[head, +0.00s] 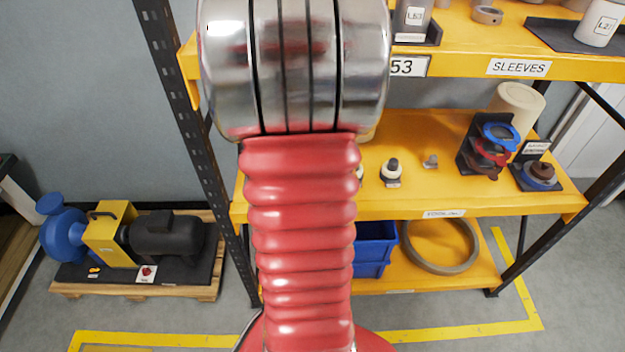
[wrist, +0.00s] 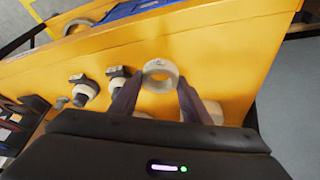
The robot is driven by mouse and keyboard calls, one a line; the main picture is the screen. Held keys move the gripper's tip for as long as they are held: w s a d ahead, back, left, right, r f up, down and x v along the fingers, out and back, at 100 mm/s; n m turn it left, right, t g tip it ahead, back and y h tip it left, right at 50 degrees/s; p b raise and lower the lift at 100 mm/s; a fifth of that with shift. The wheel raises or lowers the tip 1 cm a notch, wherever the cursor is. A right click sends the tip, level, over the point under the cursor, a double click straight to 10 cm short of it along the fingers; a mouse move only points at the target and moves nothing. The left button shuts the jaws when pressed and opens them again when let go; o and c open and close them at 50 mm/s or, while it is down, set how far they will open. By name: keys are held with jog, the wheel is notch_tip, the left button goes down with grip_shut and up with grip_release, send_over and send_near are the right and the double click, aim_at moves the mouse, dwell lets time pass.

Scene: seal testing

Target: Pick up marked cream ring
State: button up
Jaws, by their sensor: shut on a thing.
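A cream ring (wrist: 161,87) with a small dark mark on its rim shows in the wrist view, between the two dark fingertips of my gripper (wrist: 161,81). The fingers are shut on its left and right sides. The yellow shelf (wrist: 230,65) lies behind the ring; I cannot tell how far the ring is above it. In the head view my arm hides the gripper and the ring.
Black-and-cream parts (wrist: 84,91) stand on the shelf to the left of the ring. Pale pieces (wrist: 214,112) are partly hidden by my right finger. In the head view, red and blue rings on a black stand (head: 490,150) are at the right. An upper shelf (head: 460,66) overhangs.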

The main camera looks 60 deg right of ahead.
notch_tip(320, 180, up, 2)
jog(key=shift+r, duration=0.1)
jog(key=shift+s, duration=0.1)
dwell(1.0)
